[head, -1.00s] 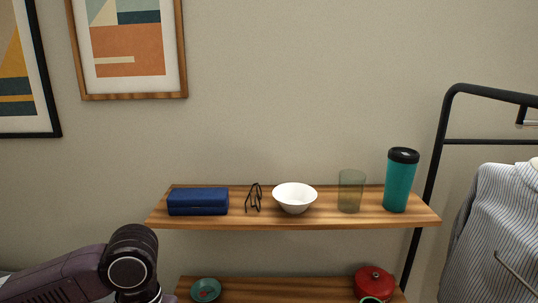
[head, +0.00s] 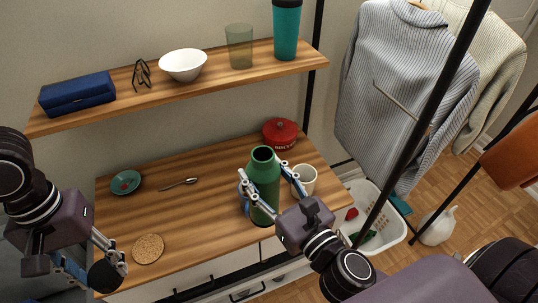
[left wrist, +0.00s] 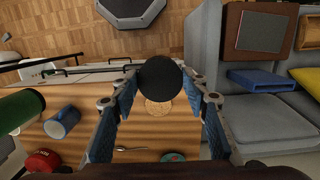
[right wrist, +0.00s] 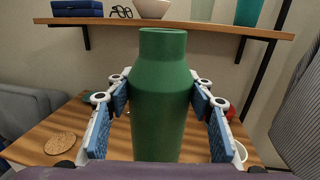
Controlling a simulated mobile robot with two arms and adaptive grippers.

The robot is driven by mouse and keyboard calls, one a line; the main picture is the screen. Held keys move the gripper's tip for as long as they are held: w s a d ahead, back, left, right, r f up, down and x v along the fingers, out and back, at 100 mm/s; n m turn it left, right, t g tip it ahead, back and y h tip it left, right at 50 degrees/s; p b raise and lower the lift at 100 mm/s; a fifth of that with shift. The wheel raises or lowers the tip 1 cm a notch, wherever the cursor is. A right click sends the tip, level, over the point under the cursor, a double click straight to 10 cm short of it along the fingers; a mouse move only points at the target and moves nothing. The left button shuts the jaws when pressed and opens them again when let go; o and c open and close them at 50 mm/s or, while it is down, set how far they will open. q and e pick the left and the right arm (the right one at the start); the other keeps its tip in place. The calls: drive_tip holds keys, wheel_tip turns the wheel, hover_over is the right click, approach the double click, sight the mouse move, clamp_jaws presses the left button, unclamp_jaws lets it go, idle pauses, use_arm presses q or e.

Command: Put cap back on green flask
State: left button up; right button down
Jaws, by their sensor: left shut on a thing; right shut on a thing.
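The green flask (head: 264,174) stands upright with an open, uncapped mouth near the desk's front edge, right of the middle. My right gripper (head: 270,195) is shut around its body. In the right wrist view the flask (right wrist: 161,100) fills the middle between the blue pads of my right gripper (right wrist: 163,112). My left gripper (head: 107,265) is at the desk's front left and is shut on a black round cap (head: 106,276). In the left wrist view the cap (left wrist: 160,78) sits between the fingertips of my left gripper (left wrist: 160,85). The cap is well left of the flask.
On the desk are a cork coaster (head: 148,249), a spoon (head: 178,184), a teal dish (head: 126,183), a red tin (head: 280,133) and a white mug (head: 305,180). A blue mug (left wrist: 62,122) is beside the flask. A shelf (head: 210,88) hangs above the back.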

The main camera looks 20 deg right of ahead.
drive_tip(key=s+a+f+n+g+y, duration=0.1)
drive_tip(key=a+n+g+y, duration=0.3)
drive_tip(key=a+n+y, duration=0.2)
drive_tip(key=shift+s+a+f+y, duration=0.2)
drive_tip(key=shift+a+y, duration=1.2)
drive_tip(key=shift+a, duration=1)
use_arm(q)
drive_tip(key=shift+d, duration=0.1)
drive_tip(key=shift+w+d+r, duration=0.25)
drive_tip(key=w+d+r+n, duration=0.2)
drive_tip(key=d+r, duration=0.6)
drive_tip(key=d, duration=0.3)
drive_tip(key=w+d+r+n, duration=0.3)
drive_tip(key=d+r, duration=0.4)
drive_tip(key=d, duration=0.5)
drive_tip(key=shift+w+d+r+n+h, duration=0.2)
drive_tip(key=shift+w+r+n+h, duration=0.1)
drive_tip(key=shift+w+r, duration=0.1)
drive_tip(key=shift+a, duration=0.1)
